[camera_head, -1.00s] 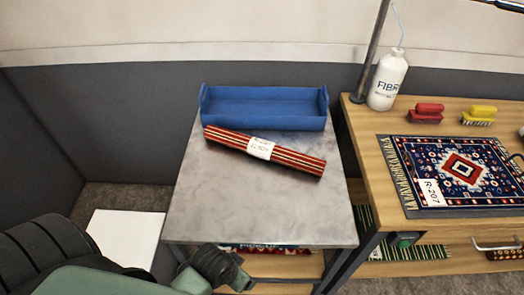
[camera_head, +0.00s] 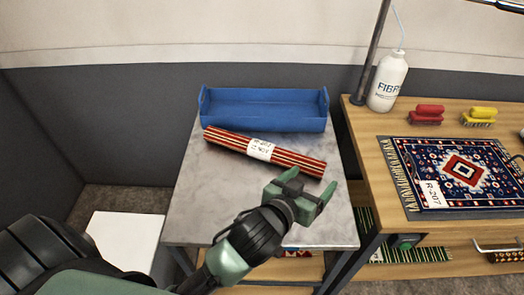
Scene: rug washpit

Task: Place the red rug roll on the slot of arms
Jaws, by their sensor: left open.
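The red rug roll (camera_head: 218,139) has red and cream stripes and a white paper band. It lies slanted on the grey table top (camera_head: 205,205), its right end nearer to me. My left gripper (camera_head: 308,184) is open and empty, just in front of the roll's right end. I cannot tell whether it touches the roll. I cannot make out a slot of arms in this view. My right gripper is not in view.
A blue tray (camera_head: 262,118) stands behind the roll. To the right, a wooden bench (camera_head: 372,140) holds a patterned rug (camera_head: 460,172), a white bottle (camera_head: 388,82), a red brush (camera_head: 427,113) and a yellow brush (camera_head: 479,115). Rolls lie on shelves below. The table's front left is clear.

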